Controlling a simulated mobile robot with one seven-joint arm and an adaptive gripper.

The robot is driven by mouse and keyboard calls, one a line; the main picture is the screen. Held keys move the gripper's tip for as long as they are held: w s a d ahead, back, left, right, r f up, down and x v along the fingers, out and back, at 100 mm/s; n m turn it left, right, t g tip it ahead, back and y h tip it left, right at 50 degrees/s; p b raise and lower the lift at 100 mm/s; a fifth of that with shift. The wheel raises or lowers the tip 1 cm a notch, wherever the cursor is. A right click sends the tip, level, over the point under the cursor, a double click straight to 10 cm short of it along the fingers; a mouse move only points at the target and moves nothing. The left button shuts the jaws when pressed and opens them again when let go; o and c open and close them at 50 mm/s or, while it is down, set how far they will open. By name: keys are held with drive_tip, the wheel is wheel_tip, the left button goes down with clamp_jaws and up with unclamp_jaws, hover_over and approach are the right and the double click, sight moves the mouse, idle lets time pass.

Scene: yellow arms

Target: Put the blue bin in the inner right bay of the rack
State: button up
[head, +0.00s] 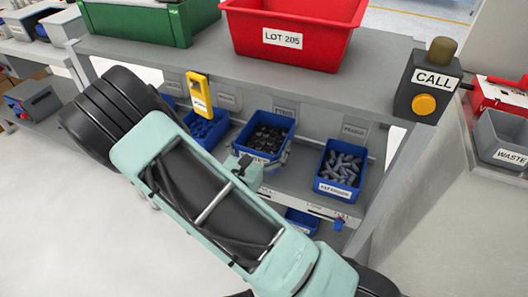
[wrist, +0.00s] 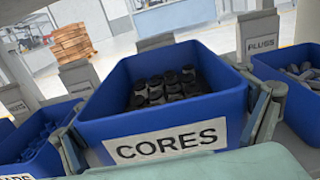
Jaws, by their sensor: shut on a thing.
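The blue bin (wrist: 98,112) labelled CORES fills the middle of the wrist view and holds several dark cylindrical parts. My gripper (wrist: 168,128) is shut on it, with one finger at each side. In the head view the blue bin (head: 250,152) is at the rack (head: 400,165), under its top shelf, between two other blue bins. My gripper (head: 262,160) reaches it from the front, partly hidden by my arm. The bin looks about level. Its underside is hidden, so I cannot tell whether it rests on the shelf.
A blue bin (head: 338,183) of grey plugs stands to the right, and another blue bin (head: 218,130) to the left. A yellow device (head: 199,95) hangs from the top shelf edge. A call-button box (head: 425,85) is at the right corner. A red bin (head: 300,45) stands on top.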

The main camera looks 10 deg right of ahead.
sight(264, 140)
drive_tip(key=w+f, duration=0.1)
drive_tip(key=w+f+b, duration=0.1)
drive_tip(key=shift+w+d+f, duration=0.1)
drive_tip(key=shift+d+f, duration=0.2)
drive_tip(key=shift+f, duration=0.05)
drive_tip(key=shift+w+f+b, duration=0.2)
drive_tip(key=shift+f+b, duration=0.35)
drive_tip(key=shift+f, duration=1.1)
drive_tip(key=shift+f, duration=0.1)
drive_tip(key=o, duration=1.2)
drive_tip(key=shift+f, duration=0.1)
drive_tip(key=shift+r, duration=0.25)
drive_tip(key=p+v, duration=0.3)
drive_tip(key=v, duration=0.9)
drive_tip(key=shift+f, duration=0.1)
